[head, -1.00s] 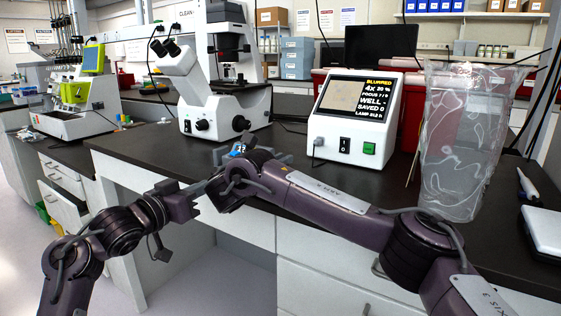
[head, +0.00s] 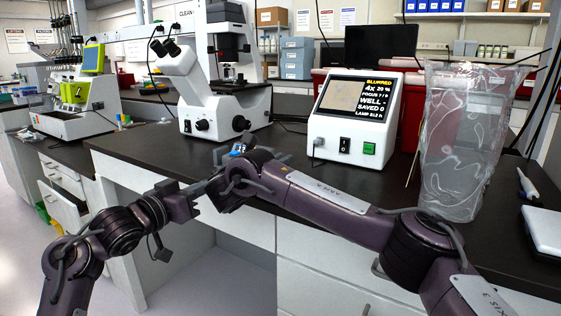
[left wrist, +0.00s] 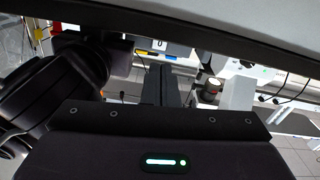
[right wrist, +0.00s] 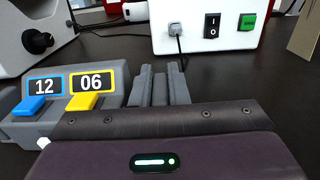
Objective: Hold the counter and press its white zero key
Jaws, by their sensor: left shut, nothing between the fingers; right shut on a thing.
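The counter (head: 239,149) is a small grey device near the bench's front edge. In the right wrist view its grey body (right wrist: 62,118) shows displays 12 and 06, a blue key (right wrist: 28,106) and a yellow key (right wrist: 82,101). A white key (right wrist: 43,143) shows at its lower left, partly hidden by my gripper housing. My right gripper (right wrist: 160,72) is shut at the counter's right side; the exact grip is hidden. My left gripper (head: 207,184) is left of and below the counter, shut and empty. Its fingers also show in the left wrist view (left wrist: 161,76).
The microscope (head: 222,100) stands behind the counter. A white screen box (head: 355,118) stands behind and to the right. A clear bag (head: 461,145) stands farther right, with a pipette (head: 527,185) beyond it. Black bench top (head: 150,148) is free to the left.

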